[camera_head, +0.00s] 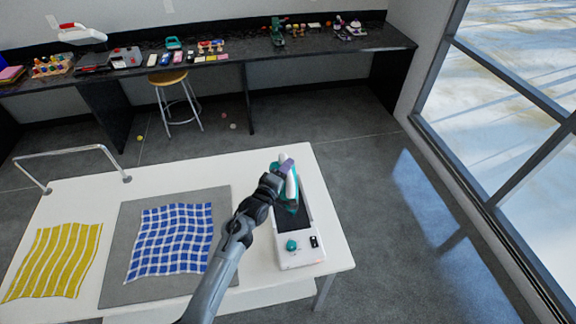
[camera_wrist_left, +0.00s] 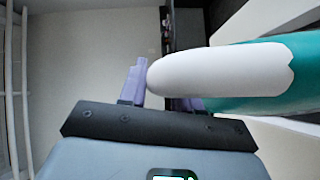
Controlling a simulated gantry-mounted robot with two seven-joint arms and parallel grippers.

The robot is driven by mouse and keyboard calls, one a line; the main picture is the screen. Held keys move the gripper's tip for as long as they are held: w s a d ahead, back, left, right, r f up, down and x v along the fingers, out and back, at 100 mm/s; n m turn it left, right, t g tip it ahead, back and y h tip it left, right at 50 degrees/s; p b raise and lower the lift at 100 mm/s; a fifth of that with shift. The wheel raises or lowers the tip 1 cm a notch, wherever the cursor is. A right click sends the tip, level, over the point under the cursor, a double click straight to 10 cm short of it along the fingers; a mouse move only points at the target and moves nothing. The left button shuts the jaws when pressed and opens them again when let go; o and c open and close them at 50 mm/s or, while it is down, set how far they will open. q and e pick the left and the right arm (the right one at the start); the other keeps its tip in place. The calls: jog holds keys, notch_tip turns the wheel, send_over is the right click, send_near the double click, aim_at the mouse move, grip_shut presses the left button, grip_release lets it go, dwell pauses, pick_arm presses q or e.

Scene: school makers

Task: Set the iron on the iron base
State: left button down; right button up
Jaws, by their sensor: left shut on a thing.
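The iron (camera_head: 290,184) is white and teal and is at the right side of the white table, over the iron base. My left gripper (camera_head: 284,167) is shut on the iron's upper part. In the left wrist view the iron's white rounded end and teal body (camera_wrist_left: 225,77) lie across the purple fingers (camera_wrist_left: 165,85). The iron base (camera_head: 303,250) is a long white stand with a dark top plate, a teal knob and a small black panel. The iron appears above or on the dark plate; I cannot tell whether they touch. My right gripper is not in view.
The white table (camera_head: 262,262) also holds a grey mat (camera_head: 112,272) with a blue checked cloth (camera_head: 168,240), and a yellow striped cloth (camera_head: 55,262) at left. A metal rail (camera_head: 75,151) stands at the back left edge. A stool (camera_head: 167,78) and dark counter (camera_head: 340,46) are behind.

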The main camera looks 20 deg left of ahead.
aim_at(294, 170)
pick_arm(q)
jog(key=shift+w+f+b, duration=0.15)
jog(key=shift+f+b, duration=0.1)
jog(key=shift+b, duration=0.1)
notch_tip(294, 170, down, 5)
jog(key=b, duration=0.4)
jog(key=shift+r, duration=0.15)
dwell(0.8)
dwell(0.7)
jog(key=shift+f+b, duration=0.35)
jog(key=shift+f, duration=0.25)
dwell(0.5)
